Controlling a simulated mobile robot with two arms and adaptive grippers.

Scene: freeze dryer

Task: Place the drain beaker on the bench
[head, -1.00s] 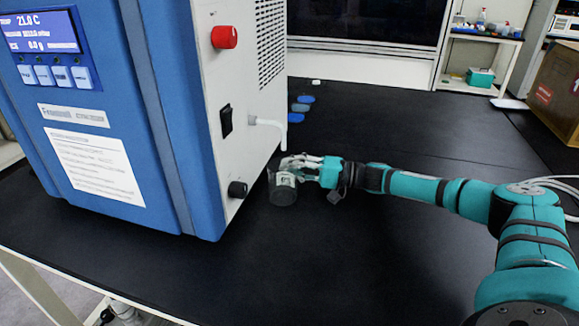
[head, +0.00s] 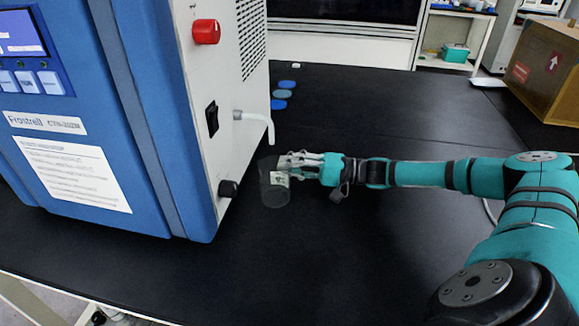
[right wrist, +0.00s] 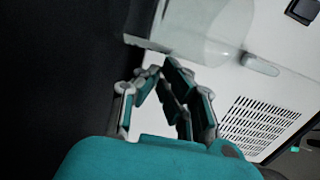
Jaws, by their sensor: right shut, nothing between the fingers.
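The drain beaker (head: 272,190) is a clear, greyish cup beside the freeze dryer (head: 150,130), below the white drain tube (head: 270,125). It looks upright at bench level; I cannot tell for sure whether its base touches the black bench (head: 350,245). My right gripper (head: 284,168) is at the beaker's right side and partly overlaps its upper part. In the right wrist view, its fingers (right wrist: 164,72) are drawn together with nothing between them, and the clear beaker (right wrist: 200,32) lies just beyond the fingertips. My left gripper is not in view.
The dryer's side carries a red knob (head: 206,31), a black switch (head: 212,118) and a dark knob (head: 228,188) close to the beaker. Blue discs (head: 282,94) lie behind. A cardboard box (head: 545,75) stands at far right. The bench in front is clear.

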